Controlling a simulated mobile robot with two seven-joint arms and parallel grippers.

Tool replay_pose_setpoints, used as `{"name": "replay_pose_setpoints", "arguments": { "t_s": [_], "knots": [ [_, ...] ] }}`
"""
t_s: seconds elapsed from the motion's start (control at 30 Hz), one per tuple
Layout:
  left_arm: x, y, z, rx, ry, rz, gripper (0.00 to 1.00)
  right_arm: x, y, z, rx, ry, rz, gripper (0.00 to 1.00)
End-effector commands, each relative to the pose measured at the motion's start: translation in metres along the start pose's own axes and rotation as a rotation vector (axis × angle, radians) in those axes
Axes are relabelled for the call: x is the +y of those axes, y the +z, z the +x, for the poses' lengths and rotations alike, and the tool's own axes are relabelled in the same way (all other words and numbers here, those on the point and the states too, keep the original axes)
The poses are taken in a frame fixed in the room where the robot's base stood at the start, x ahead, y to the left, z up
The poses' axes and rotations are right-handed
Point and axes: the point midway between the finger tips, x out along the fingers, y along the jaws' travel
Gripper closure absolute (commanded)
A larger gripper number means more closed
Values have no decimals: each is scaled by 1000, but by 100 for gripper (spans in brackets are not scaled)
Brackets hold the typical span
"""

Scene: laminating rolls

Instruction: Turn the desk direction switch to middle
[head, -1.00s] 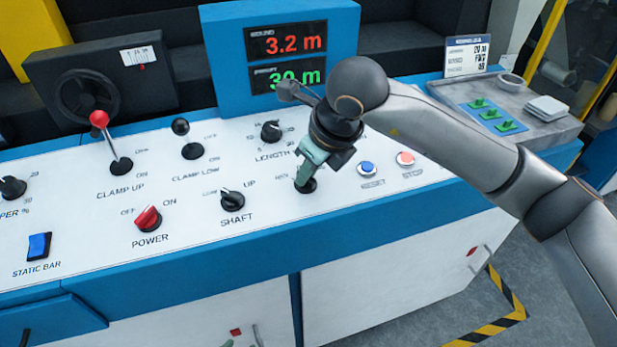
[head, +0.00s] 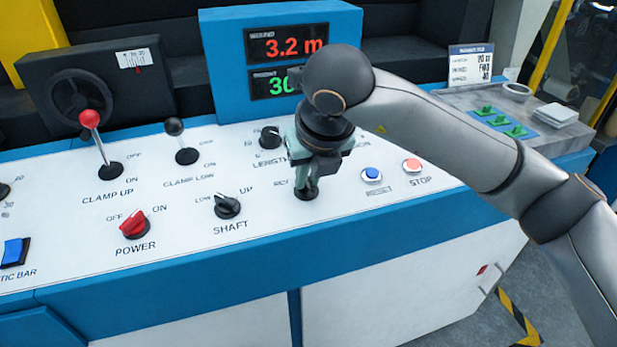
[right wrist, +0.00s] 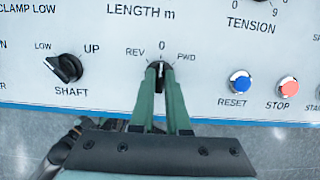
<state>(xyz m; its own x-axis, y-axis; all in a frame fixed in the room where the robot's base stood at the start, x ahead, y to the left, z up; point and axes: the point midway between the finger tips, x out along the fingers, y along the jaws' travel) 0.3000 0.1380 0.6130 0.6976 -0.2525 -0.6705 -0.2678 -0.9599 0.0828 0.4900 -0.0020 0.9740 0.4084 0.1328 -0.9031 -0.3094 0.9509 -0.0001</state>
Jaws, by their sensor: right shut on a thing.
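The direction switch (right wrist: 158,68) is a black knob on the white panel, marked REV, 0 and PWD in the right wrist view. Its black base (head: 306,193) shows in the head view under my gripper. My right gripper (head: 307,183) points down over it, and its green fingers (right wrist: 160,72) are shut on the knob from both sides. The knob appears to point up toward the 0 mark. The fingers hide much of the knob and, in the head view, most of its labels. My left gripper is in neither view.
The SHAFT knob (head: 227,206) is left of my gripper and the LENGTH knob (head: 270,137) is behind it. The blue RESET button (head: 372,174) and red STOP button (head: 412,165) are close on the right. A display box (head: 225,62) stands behind. Open panel lies in front.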

Motion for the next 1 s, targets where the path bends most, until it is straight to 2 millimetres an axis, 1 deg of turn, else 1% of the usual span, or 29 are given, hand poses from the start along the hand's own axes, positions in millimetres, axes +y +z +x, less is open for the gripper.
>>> {"name": "replay_pose_setpoints", "arguments": {
  "t_s": [0.3,0.33,0.5,0.6,0.87,0.97,1.0],
  "knots": [
    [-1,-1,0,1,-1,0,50,0,0,0,3,0,1,100],
    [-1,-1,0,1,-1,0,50,0,0,0,3,0,1,85],
    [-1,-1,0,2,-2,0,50,0,0,0,2,0,1,66],
    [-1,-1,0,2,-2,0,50,0,0,0,2,0,1,56],
    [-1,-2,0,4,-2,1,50,0,0,-2,0,0,0,56],
    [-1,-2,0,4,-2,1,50,0,1,-10,-1,1,0,56],
    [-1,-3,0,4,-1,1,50,0,1,-16,-3,1,0,56]
  ]
}}
